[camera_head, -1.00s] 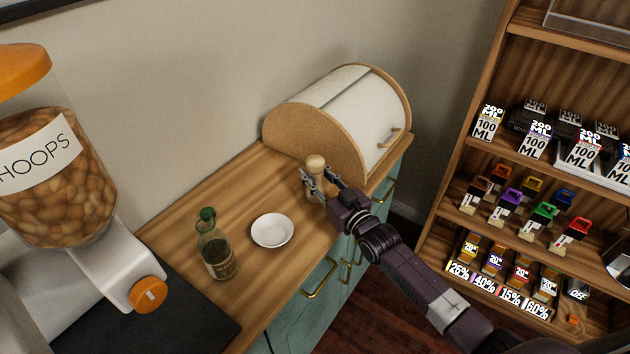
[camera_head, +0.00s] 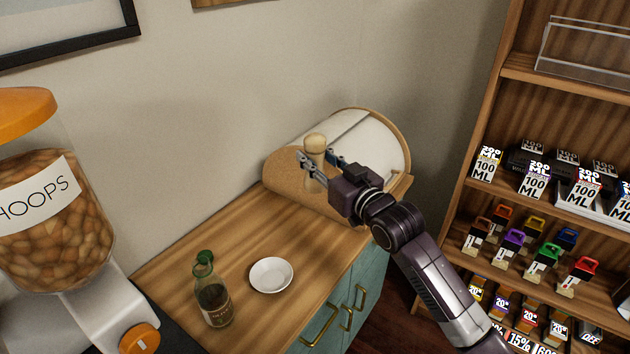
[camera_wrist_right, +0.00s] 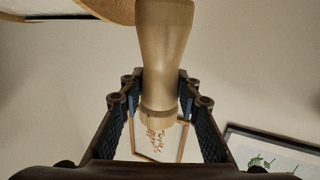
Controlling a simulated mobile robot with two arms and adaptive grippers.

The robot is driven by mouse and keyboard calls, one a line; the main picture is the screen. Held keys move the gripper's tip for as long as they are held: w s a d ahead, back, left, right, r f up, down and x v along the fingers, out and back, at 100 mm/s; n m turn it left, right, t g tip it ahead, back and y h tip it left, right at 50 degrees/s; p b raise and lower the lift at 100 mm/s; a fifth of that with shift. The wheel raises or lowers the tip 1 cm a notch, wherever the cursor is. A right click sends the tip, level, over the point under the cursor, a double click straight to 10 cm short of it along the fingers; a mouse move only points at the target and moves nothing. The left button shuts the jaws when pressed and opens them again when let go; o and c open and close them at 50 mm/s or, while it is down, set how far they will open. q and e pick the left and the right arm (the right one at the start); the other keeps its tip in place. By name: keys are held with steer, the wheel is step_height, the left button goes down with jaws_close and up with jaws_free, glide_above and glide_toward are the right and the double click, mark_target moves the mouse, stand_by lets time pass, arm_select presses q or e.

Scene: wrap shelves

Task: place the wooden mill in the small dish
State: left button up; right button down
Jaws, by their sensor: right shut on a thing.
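The wooden mill (camera_head: 315,148) is pale wood with a rounded top. My right gripper (camera_head: 320,160) is shut on it and holds it upright in front of the bread box. In the right wrist view the mill (camera_wrist_right: 163,60) stands between both finger pads of the gripper (camera_wrist_right: 158,92). The small dish (camera_head: 271,275) is white, round and empty. It sits on the wooden counter, below and left of the held mill in the head view. My left gripper is not in view.
A green-capped bottle (camera_head: 213,292) stands left of the dish on the counter (camera_head: 215,235). The bread box (camera_head: 385,150) is at the counter's far end. A hoops dispenser (camera_head: 45,220) is at the left, and a stocked shelf (camera_head: 490,190) at the right.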

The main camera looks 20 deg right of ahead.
steer(key=shift+a+r, duration=0.2)
steer(key=shift+r, duration=0.35)
steer(key=s+a+r+n+g+y+b, duration=0.15)
steer(key=s+a+n+y+b, duration=0.35)
steer(key=s+a, duration=0.65)
steer(key=shift+m+g, duration=0.45)
steer(key=shift+m, duration=0.25)
steer(key=shift+w+a+f+b, duration=0.25)
steer(key=shift+a+f+b, duration=0.1)
steer(key=shift+f, duration=3)
steer(key=shift+w+a+f+b, duration=0.3)
steer(key=shift+a+f, duration=0.05)
steer(key=shift+f, duration=3.05)
steer(key=shift+w+a+f+b, duration=0.25)
steer(key=shift+a+f+b, duration=0.1)
steer(key=shift+f, duration=3)
steer(key=shift+f, duration=0.15)
steer(key=c, duration=1.4)
jaws_free()
steer(key=shift+c, duration=0.2)
